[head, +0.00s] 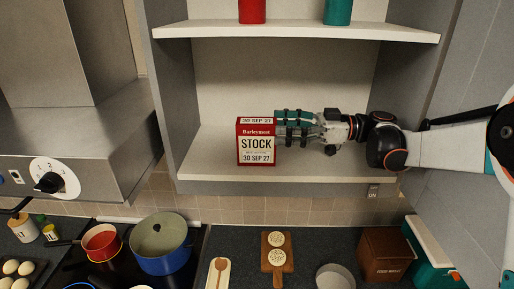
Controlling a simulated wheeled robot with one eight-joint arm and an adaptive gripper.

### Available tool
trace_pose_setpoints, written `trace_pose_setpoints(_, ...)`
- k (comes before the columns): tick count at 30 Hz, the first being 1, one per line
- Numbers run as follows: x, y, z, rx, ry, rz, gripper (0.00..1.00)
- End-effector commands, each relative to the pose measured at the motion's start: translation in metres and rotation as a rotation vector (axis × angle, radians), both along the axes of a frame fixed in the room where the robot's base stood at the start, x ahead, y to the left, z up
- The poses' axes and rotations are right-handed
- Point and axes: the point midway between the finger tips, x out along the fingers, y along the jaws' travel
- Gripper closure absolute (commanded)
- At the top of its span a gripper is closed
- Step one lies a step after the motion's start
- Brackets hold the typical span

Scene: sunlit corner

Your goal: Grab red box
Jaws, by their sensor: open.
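The red box (257,143) stands upright on the lower shelf (205,158) of an open cabinet in the head view. It has a white label reading "STOCK" and a date. My gripper (284,127) reaches in from the right at the height of the box's upper half. Its fingers are open, and their tips are at or just behind the box's right edge. I cannot tell whether they touch it. The far ends of the fingers may be hidden by the box.
The upper shelf (300,32) holds a red container (252,11) and a green one (338,12). A range hood (75,140) is left of the cabinet. Below are a blue pot (163,262), a red pan (101,243) and a brown bin (384,256). The lower shelf is otherwise clear.

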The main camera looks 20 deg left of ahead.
Motion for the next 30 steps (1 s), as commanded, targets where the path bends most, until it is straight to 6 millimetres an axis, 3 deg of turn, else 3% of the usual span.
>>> trace_pose_setpoints(8,-0.006,0.022,0.002,0.0,0.0,0.002,0.35)
trace_pose_setpoints(16,-0.015,0.062,0.002,0.0,0.0,0.002,0.35)
trace_pose_setpoints(24,-0.016,0.067,0.001,0.0,0.0,-0.001,0.35)
trace_pose_setpoints(30,-0.016,0.067,0.001,0.0,0.0,-0.001,0.78)
